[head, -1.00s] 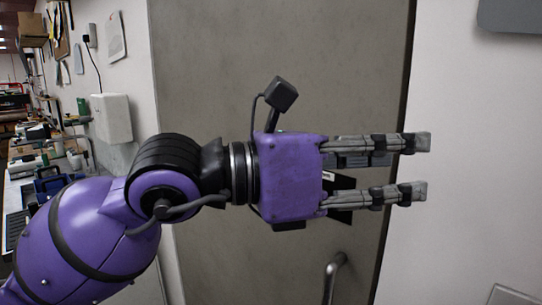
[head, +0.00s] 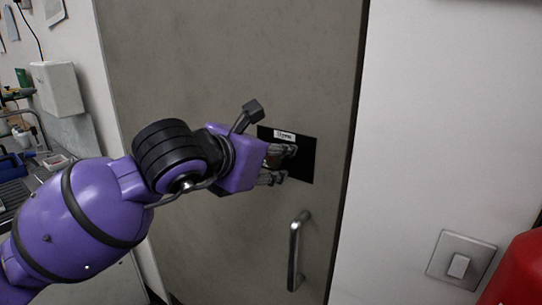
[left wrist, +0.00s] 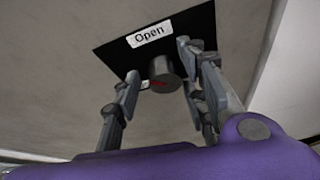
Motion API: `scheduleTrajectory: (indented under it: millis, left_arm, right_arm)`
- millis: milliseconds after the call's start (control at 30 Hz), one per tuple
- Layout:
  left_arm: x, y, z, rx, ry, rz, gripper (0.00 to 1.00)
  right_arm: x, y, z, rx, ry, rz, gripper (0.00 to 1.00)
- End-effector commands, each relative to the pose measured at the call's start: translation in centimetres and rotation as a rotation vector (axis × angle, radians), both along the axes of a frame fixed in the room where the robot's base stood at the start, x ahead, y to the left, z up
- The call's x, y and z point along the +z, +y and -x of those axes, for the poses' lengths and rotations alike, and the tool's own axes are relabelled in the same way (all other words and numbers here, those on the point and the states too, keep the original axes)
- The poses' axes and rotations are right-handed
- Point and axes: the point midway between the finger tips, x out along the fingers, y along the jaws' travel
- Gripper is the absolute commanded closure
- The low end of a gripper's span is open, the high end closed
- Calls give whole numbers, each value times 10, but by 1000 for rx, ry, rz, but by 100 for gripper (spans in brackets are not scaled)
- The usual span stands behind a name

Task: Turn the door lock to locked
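The grey door (head: 200,60) bears a black lock plate (head: 303,165) with a white label. In the left wrist view the plate (left wrist: 115,55) shows a label (left wrist: 150,34) that reads "Open". A round grey lock knob (left wrist: 166,66) with a red mark stands out from the plate. My left gripper (head: 284,164) is at the plate, its fingers pointing at it. In the left wrist view its open fingers (left wrist: 160,68) lie on either side of the knob, with a gap at the left finger. Contact on the right is unclear. My right gripper is out of view.
A bent metal door handle (head: 296,250) is below the plate. A light switch (head: 460,262) is on the white wall to the right, with a red object (head: 518,275) at the lower right edge. A cluttered bench (head: 40,180) stands at the left.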

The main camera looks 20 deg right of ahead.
Motion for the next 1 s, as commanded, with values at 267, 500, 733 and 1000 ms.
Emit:
scheduleTrajectory:
  millis: [267,500,733,1000]
  left_arm:
    - [-2,-3,-3,0,0,-1,61]
    - [-2,-3,-3,0,0,0,84]
    - [-1,-2,-4,2,0,0,100]
    - [0,-2,-5,4,1,4,100]
  right_arm:
    - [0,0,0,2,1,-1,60]
    - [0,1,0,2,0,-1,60]
    - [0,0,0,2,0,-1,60]
    - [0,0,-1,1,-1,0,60]
